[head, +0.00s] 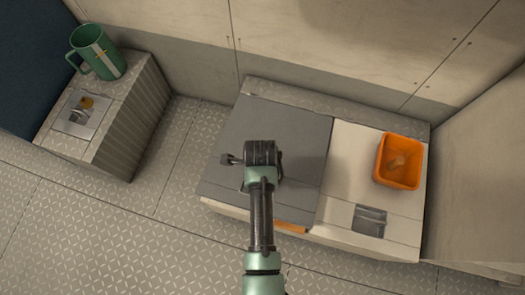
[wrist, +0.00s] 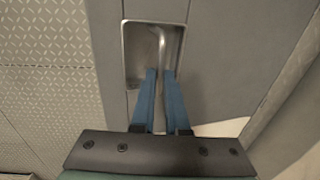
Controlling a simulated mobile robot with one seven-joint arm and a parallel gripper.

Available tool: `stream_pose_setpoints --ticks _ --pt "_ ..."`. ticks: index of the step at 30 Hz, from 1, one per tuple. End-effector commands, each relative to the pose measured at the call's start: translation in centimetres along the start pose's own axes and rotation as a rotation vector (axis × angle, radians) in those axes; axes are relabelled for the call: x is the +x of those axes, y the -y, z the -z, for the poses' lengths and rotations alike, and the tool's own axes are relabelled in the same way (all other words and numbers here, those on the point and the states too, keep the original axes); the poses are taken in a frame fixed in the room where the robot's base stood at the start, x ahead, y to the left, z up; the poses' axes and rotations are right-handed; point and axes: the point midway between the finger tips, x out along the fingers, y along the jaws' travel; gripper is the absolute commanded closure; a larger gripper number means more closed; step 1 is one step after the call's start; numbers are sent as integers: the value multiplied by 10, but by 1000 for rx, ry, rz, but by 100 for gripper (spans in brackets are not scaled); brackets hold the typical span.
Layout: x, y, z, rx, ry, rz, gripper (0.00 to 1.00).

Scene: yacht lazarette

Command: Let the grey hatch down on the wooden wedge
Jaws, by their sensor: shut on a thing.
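The grey hatch (head: 230,135) is a flat dark panel over the left part of a cream locker. It looks nearly level; how far it is raised is hard to tell. In the wrist view the hatch (wrist: 225,55) has a recessed metal pull with a bar handle (wrist: 168,45). My gripper (wrist: 160,73) has its blue fingers closed on this handle. In the head view my wrist covers the pull. An orange-brown piece (head: 291,227) shows at the hatch's front right edge; it may be the wooden wedge, mostly hidden under the hatch.
On the locker's cream right side (head: 345,160) stand an orange bin (head: 385,180) and a second recessed latch (head: 370,220). A ribbed box (head: 130,125) at left carries a green mug (head: 98,50). Walls close the back and right; patterned floor lies open at front left.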

Motion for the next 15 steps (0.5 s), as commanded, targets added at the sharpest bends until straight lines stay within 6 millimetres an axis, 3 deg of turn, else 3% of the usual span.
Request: stream_pose_setpoints --ticks 6,7,11,15 --pt "0 3 0 1 0 10 100" --pt "0 4 0 1 0 11 84" --pt "0 3 0 1 0 11 61" --pt "0 3 0 1 0 8 58"
